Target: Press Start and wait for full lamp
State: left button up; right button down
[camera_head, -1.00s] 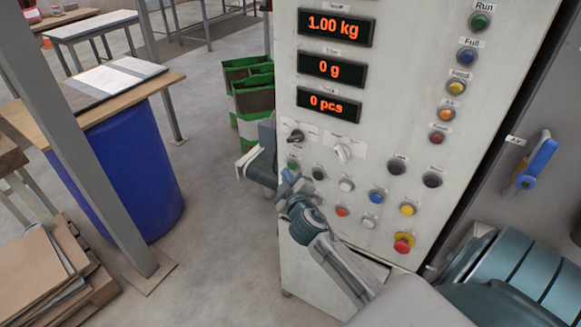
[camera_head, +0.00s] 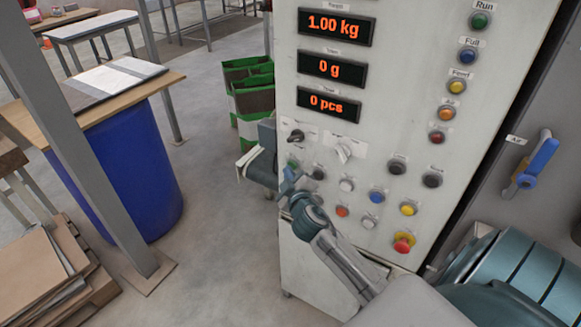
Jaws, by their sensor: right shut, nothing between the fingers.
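The pale control cabinet (camera_head: 400,95) fills the middle right, with its displays reading 1.00 kg, 0 g and 0 pcs. A green button (camera_head: 292,163) sits at the left of the button rows; its label is too small to read. My right gripper (camera_head: 289,178) is shut and empty, its tips just below the green button and partly over it. I cannot tell whether they touch it. The blue Full lamp (camera_head: 468,57) is below the green Run lamp (camera_head: 480,20); neither is clearly glowing. My left gripper is not in view.
More buttons surround my right gripper, including a black one (camera_head: 318,173) and an orange one (camera_head: 342,211). A red mushroom button (camera_head: 403,243) is lower right. A blue-handled valve (camera_head: 538,160) is at far right. A blue drum (camera_head: 125,170) stands left; the floor between is clear.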

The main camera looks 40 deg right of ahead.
jog(key=shift+w+d, duration=0.1)
jog(key=shift+d, duration=0.15)
jog(key=shift+a, duration=0.1)
jog(key=shift+s+a, duration=0.35)
jog(key=shift+a, duration=0.3)
